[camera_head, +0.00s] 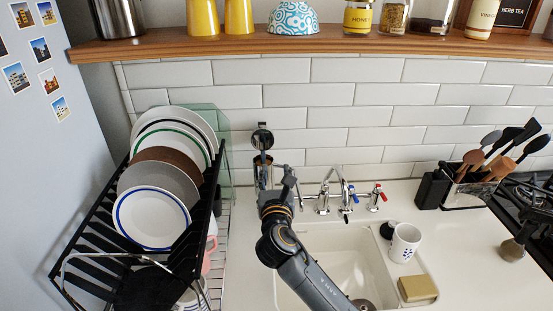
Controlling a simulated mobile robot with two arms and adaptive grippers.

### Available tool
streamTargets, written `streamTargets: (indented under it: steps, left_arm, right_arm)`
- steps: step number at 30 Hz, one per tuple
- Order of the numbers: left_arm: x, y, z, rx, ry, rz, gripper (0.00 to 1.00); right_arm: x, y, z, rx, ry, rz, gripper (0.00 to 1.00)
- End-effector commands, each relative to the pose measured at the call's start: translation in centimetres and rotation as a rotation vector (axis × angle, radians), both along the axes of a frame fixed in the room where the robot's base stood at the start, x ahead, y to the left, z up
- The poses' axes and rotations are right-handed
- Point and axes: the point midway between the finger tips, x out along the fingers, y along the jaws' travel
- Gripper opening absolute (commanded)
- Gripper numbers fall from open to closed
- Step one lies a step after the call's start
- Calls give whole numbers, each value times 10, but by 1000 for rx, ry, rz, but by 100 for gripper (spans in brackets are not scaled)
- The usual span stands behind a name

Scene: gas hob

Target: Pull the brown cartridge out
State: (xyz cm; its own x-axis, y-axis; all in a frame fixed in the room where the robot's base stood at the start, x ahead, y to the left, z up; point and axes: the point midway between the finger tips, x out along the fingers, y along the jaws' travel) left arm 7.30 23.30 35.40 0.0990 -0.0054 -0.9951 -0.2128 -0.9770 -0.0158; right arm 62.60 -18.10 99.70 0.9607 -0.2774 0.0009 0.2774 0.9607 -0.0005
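A small upright housing (257,178) stands at the wall behind the sink, left of the taps. Its round dark lid (262,139) is tipped up above it. A brown cartridge (262,160) shows at the housing's top, small and partly hidden. My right arm reaches up over the sink from the bottom. My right gripper (288,180) is right in front of the housing's lower right side and hides part of it. I cannot tell whether its fingers touch anything or are open. My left gripper is not in view.
A black dish rack (85,262) with several plates stands left of the housing. Chrome taps (346,190) are close on the right. A white mug (404,243) and sponge (417,289) sit by the sink (325,250). A wooden shelf (300,44) runs above.

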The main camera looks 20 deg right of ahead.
Motion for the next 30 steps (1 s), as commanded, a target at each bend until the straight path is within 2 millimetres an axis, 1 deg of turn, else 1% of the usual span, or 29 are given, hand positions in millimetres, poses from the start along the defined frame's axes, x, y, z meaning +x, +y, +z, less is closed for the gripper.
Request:
streamTargets:
  steps: [1, 6, 12, 18, 25, 26, 27, 29, 30]
  left_arm:
    - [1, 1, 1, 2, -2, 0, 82]
    - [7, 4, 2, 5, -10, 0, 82]
    - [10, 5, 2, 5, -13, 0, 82]
    - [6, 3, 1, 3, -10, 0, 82]
    - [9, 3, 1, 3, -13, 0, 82]
    - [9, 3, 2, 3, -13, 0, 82]
    - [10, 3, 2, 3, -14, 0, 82]
    - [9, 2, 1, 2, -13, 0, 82]
    - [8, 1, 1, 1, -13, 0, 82]
  right_arm:
    - [11, -3, 1, -2, -2, -1, 40]
    - [41, -11, 0, 1, 1, 0, 40]
    - [66, -19, 0, 0, 0, -1, 40]
    - [76, -24, 2, 0, -2, -5, 40]
    - [75, -24, 0, 0, 0, -4, 40]
    - [75, -23, 0, 0, 0, -3, 37]
    - [75, -23, 0, 0, 0, -2, 28]
    - [75, -23, 0, 1, 0, -2, 16]
    - [75, -22, 0, 1, 0, -1, 8]
